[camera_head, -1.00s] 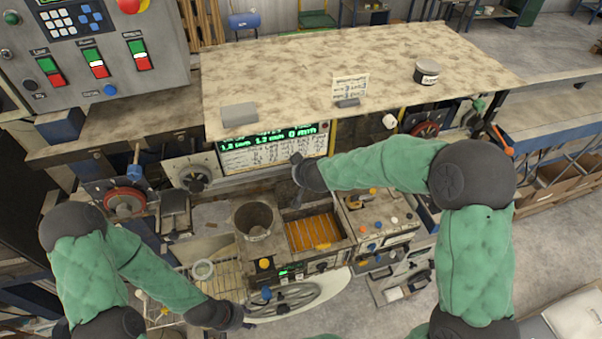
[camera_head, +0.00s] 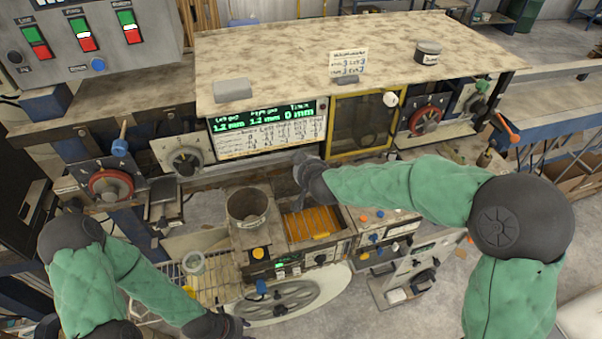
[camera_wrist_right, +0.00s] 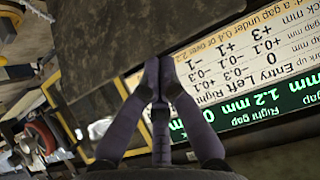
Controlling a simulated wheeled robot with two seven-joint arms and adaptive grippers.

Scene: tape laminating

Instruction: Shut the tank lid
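The tank (camera_head: 347,243) is an open box at the centre of the machine in the head view, with orange bars showing inside. I cannot make out its lid for certain. A dark mottled slab (camera_wrist_right: 110,30) lies close in front of my right fingers in the right wrist view and may be the lid.
A round pot (camera_head: 248,209) stands just left of the tank. A lit gap display (camera_head: 265,115) and a yellow-framed window (camera_head: 362,120) are behind, under the broad mottled tabletop (camera_head: 300,60). A knobbed box (camera_head: 375,228) adjoins the tank's right.

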